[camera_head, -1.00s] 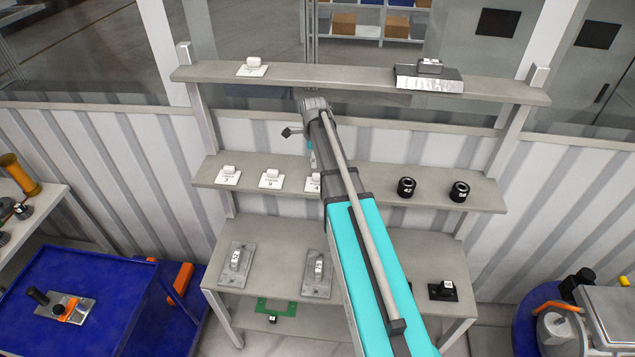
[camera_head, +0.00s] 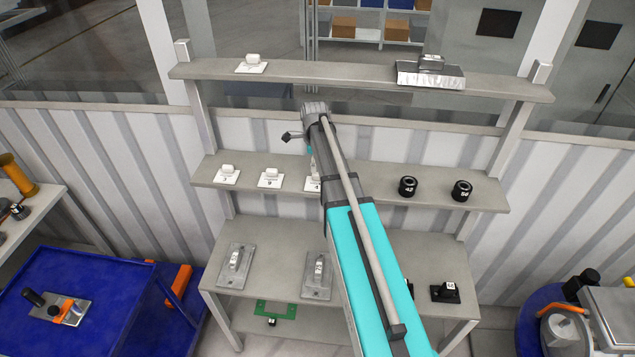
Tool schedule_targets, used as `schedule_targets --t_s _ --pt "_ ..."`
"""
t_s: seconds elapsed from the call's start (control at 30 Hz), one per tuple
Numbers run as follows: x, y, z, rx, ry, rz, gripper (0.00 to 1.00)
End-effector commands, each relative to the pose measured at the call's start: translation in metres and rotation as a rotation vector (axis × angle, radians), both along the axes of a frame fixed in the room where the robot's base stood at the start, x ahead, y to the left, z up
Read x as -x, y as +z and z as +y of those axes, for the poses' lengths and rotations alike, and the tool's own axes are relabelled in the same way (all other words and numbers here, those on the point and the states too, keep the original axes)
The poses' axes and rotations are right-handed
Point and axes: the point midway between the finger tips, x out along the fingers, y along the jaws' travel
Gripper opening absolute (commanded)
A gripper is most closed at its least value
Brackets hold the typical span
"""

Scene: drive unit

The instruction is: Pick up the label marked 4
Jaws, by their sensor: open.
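The label marked 4 (camera_head: 313,186) is a small white plate with a white block on it, on the middle shelf (camera_head: 345,182). Its right part is hidden behind my arm, and its mark is small but looks like a 4. To its left on the same shelf are two similar labels, one marked 9 (camera_head: 270,178) and one that looks like a 3 (camera_head: 227,175). My arm reaches up across the shelves, with its far joint above the middle shelf. My gripper is not clearly visible; the arm hides the space around it.
Two black rings (camera_head: 408,187) (camera_head: 461,191) stand right on the middle shelf. The top shelf (camera_head: 330,76) holds a white label (camera_head: 251,64) and a silver block (camera_head: 430,74). Grey plates (camera_head: 235,268) (camera_head: 317,277) and a black part (camera_head: 445,292) lie on the lower table. A blue cart (camera_head: 120,275) stands left.

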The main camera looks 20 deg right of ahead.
Motion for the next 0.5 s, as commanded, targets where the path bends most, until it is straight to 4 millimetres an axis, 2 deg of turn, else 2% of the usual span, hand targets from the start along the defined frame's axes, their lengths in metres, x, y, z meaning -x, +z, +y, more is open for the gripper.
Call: schedule_targets --t_s 0.5 --pt "0.002 -0.037 0.001 0.000 0.000 0.000 0.69"
